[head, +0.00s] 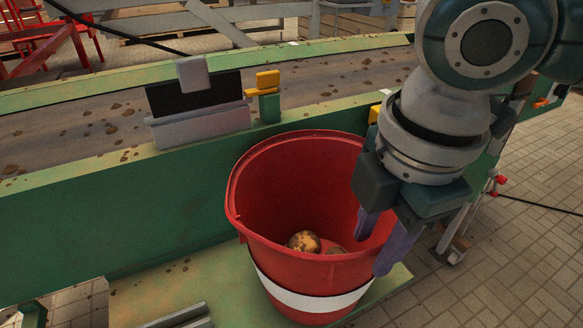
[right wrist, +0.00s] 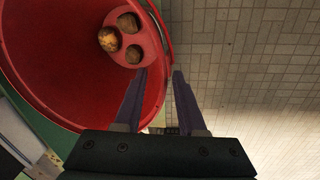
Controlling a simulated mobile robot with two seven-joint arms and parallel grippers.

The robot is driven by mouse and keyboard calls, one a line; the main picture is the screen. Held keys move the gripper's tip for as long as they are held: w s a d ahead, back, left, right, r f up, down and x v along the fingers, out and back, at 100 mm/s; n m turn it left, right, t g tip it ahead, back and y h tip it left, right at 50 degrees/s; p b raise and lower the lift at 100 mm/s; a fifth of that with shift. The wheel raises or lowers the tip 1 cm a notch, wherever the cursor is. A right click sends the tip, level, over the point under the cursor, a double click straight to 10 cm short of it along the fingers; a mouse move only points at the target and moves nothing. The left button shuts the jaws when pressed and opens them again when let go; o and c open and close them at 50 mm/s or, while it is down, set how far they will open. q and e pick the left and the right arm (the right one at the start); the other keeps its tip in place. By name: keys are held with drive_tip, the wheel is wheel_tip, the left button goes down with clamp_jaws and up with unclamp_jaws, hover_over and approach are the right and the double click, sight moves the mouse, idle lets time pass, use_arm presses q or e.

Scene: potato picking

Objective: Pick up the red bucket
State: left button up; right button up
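The red bucket (head: 310,275) stands upright on a green ledge beside the conveyor in the head view, with a white band around it. It holds a few potatoes (head: 304,242); the right wrist view shows three potatoes (right wrist: 109,39) at its bottom. My right gripper (head: 381,248) is at the bucket's right rim, pointing down, its fingers apart. In the right wrist view the gripper (right wrist: 160,75) has one finger over the bucket's inside (right wrist: 60,60) and the other outside the rim. The rim passes between the fingers; I see no grip on it. My left gripper is out of view.
A green conveyor (head: 150,200) with a dirty belt (head: 80,130) runs behind the bucket. Brick floor (head: 530,230) is open at the right. Red metal frames (head: 60,40) stand far left.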

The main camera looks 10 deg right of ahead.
sight(355, 282)
wheel_tip(355, 282, down, 2)
drive_tip(key=shift+d+f, duration=0.1)
drive_tip(key=shift+f, duration=0.05)
drive_tip(key=f, duration=0.2)
drive_tip(key=a+f+b, duration=0.1)
drive_tip(key=f, duration=0.1)
drive_tip(key=shift+f+b, duration=0.3)
drive_tip(key=shift+w+f, duration=0.15)
drive_tip(key=shift+f, duration=0.3)
drive_tip(key=shift+a, duration=0.1)
drive_tip(key=shift+c, duration=0.6)
clamp_jaws()
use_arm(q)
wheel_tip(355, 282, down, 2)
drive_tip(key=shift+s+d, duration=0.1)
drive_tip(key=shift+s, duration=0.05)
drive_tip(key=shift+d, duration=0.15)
use_arm(e)
drive_tip(key=shift+w+r, duration=0.1)
